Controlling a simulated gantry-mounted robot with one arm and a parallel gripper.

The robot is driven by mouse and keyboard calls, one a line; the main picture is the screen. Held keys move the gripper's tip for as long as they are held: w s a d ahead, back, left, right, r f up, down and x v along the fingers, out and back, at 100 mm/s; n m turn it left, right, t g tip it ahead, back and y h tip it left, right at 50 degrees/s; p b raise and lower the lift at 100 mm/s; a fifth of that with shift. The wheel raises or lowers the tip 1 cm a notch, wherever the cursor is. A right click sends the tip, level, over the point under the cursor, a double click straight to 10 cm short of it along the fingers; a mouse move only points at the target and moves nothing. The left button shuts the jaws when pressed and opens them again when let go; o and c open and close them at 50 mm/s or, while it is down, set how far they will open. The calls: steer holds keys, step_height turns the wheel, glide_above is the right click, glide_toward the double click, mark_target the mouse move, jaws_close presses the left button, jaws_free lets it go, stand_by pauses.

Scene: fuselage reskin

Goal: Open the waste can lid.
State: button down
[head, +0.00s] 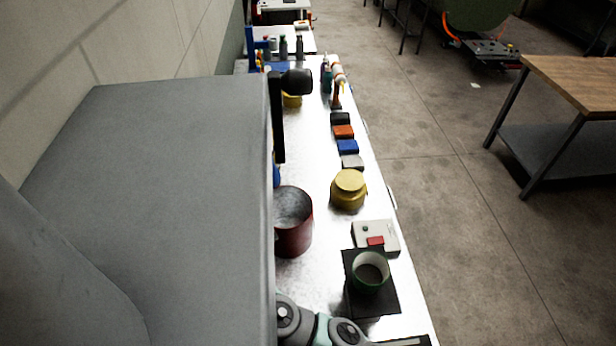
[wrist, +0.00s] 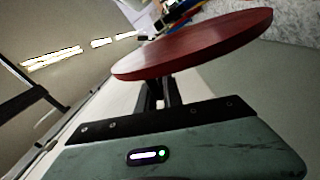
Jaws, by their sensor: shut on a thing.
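The red waste can (head: 293,236) stands on the bench in the head view, with its top open and its grey inside showing. A flat round red lid (wrist: 195,47) fills the upper middle of the wrist view, tilted in the picture. My gripper (wrist: 164,92) is shut on the lid from below, as seen in that view; the exact grip point is partly hidden under the disc. The lid is apart from the can. In the head view only part of my arm shows at the bottom edge, and the lid is out of sight.
A yellow lidded can (head: 349,190) stands right of and beyond the red can. An open green can (head: 370,272) sits on a black plate (head: 388,299) by a white box with a red button (head: 376,236). Several small coloured blocks line the bench's right side. A large grey mass blocks the left.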

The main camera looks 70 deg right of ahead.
steer(key=shift+s+d+f, duration=0.1)
steer(key=shift+f, duration=0.4)
steer(key=c, duration=1.8)
jaws_free()
steer(key=shift+o, duration=1.4)
steer(key=shift+r, duration=0.2)
steer(key=v, duration=0.7)
steer(key=shift+s+a+b, duration=0.25)
steer(key=shift+s+b, duration=0.05)
steer(key=shift+b, duration=0.15)
